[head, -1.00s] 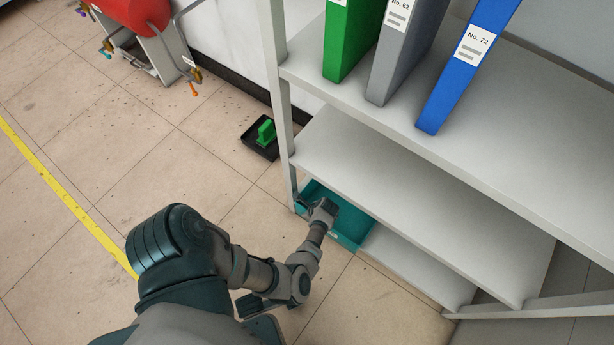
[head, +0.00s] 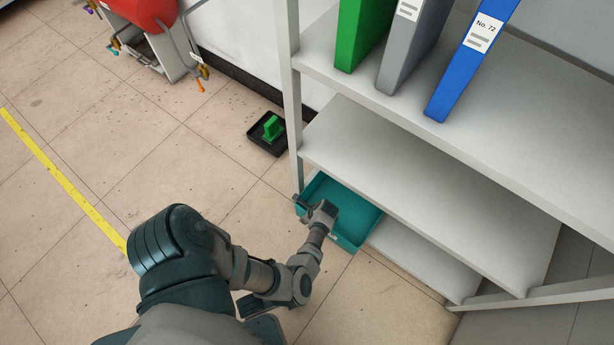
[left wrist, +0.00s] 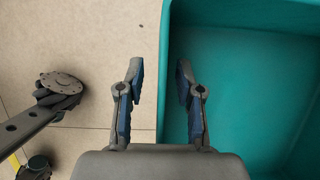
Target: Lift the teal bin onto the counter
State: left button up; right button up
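The teal bin (head: 345,205) sits low at the shelf unit, partly under the middle shelf board, with its open top sticking out at the front. In the left wrist view, the bin (left wrist: 240,95) fills the right side. My left gripper (head: 314,207) is at the bin's near left edge. In the left wrist view, my left gripper (left wrist: 160,72) is open. One finger is outside the bin's wall and the other over its inside, with gaps visible on both sides of the rim. My right gripper is not seen. No counter can be made out.
The shelf unit (head: 400,180) holds green (head: 358,35), grey (head: 405,50) and blue (head: 462,62) binders. A black tray (head: 260,143) with a green object stands on the floor left of its post. A red tank (head: 145,10) is at the far left. Floor is clear left of the bin.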

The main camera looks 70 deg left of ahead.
pick_arm(q)
jog(key=v, duration=1.2)
